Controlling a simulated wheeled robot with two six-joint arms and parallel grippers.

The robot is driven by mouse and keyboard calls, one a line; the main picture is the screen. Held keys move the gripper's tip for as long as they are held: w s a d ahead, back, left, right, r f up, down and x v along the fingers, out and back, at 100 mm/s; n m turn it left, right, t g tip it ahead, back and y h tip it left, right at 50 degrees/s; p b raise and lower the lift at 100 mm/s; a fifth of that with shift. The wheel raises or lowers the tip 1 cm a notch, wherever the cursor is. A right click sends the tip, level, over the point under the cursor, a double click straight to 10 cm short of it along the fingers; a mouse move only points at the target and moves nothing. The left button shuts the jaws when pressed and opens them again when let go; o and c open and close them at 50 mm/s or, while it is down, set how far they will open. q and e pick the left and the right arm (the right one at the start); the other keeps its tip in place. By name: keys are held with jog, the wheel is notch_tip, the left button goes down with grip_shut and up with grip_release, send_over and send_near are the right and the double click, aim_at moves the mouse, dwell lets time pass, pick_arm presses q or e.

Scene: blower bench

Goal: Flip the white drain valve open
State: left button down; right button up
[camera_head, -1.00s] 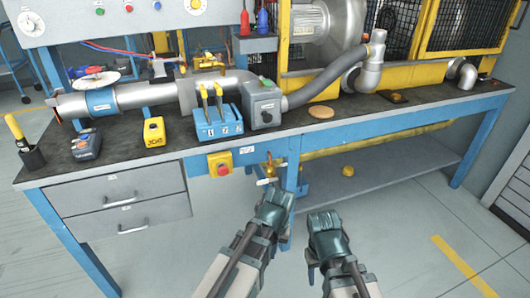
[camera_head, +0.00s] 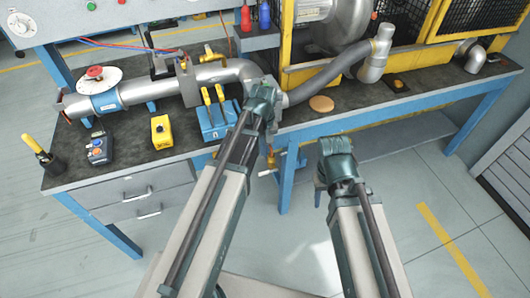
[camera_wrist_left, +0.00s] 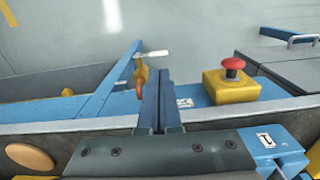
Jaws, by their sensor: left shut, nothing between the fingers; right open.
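The drain valve has a white lever handle (camera_head: 267,172) on a brass body (camera_head: 272,157), below the bench's front edge. In the left wrist view the white handle (camera_wrist_left: 155,54) points sideways from the brass valve (camera_wrist_left: 142,76), just beyond my fingertips. My left gripper (camera_head: 262,92) is over the bench's front edge, above the valve. In the wrist view its fingers (camera_wrist_left: 160,78) are together and empty, and no contact with the handle shows. My right gripper (camera_head: 336,150) is in front of the bench, right of the valve; its fingertips are hard to make out.
The blue block with yellow levers (camera_head: 215,120) stands just left of my left gripper. A red emergency button on a yellow box (camera_wrist_left: 231,75) sits on the bench front near the valve. A grey hose (camera_head: 335,72) runs behind. The floor in front is open.

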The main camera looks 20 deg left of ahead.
aim_at(264, 173)
pick_arm(q)
jog(key=shift+w+a+r, duration=0.3)
jog(key=shift+w+r, duration=0.3)
jog(key=shift+r, duration=0.05)
pick_arm(e)
jog(key=shift+w+r, duration=0.3)
jog(key=shift+r, duration=0.4)
pick_arm(q)
jog(key=shift+f, duration=0.1)
pick_arm(e)
jog(key=shift+f, duration=0.15)
pick_arm(q)
notch_tip(264, 173, down, 14)
jog(key=b, duration=1.3)
jog(key=shift+b, duration=0.3)
pick_arm(e)
notch_tip(264, 173, down, 14)
